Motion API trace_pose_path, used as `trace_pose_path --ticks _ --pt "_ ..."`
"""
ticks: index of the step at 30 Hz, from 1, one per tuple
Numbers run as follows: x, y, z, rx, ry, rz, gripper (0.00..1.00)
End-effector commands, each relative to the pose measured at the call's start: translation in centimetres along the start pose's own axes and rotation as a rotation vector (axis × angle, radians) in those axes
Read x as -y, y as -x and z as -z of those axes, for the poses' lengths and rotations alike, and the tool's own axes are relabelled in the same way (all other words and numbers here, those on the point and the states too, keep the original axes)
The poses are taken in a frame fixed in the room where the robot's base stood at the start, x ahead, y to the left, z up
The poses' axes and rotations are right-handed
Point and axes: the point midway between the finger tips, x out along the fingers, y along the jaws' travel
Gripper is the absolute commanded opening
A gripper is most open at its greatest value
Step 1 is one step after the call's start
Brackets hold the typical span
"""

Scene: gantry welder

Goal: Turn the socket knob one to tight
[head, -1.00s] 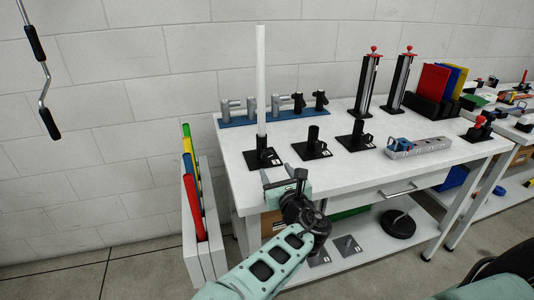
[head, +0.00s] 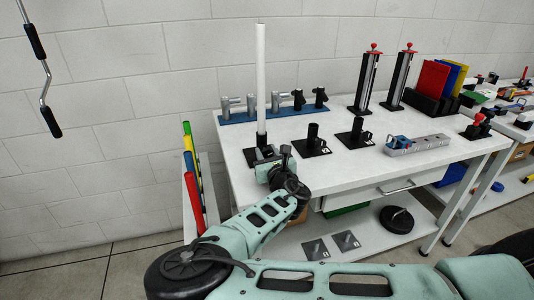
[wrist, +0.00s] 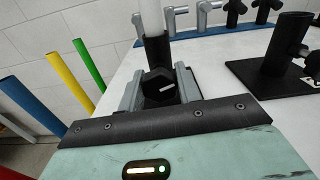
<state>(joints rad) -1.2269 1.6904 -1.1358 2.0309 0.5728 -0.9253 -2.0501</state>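Socket one is the leftmost black socket (head: 262,141) on the table in the head view, with a white tube (head: 261,80) standing upright in it. Its black knob (wrist: 159,87), with a white line mark, faces me in the wrist view. The line is tilted, running up to the right. My gripper (wrist: 158,88) is open, with one finger on each side of the knob. I cannot tell whether either finger touches it. In the head view my gripper (head: 272,165) is in front of the socket and hides its knob and part of its base plate.
Two more black sockets (head: 313,140) (head: 355,135) stand to the right on the white table (head: 350,172). A blue rail (head: 240,117) with fittings lies behind. Coloured tubes (head: 193,185) stand in a rack left of the table. A grey block fixture (head: 417,145) lies further right.

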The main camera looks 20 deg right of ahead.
Motion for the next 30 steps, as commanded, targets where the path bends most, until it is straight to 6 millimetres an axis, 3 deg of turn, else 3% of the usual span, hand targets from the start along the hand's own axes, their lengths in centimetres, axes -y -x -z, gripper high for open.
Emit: trace_pose_path --ticks 3,14,30 --pt "-0.01 0.02 0.00 0.000 0.000 0.000 0.10" --pt "0.02 0.02 0.08 0.000 -0.063 0.001 0.11" --pt "0.06 0.02 0.07 0.001 -0.418 0.000 0.11"
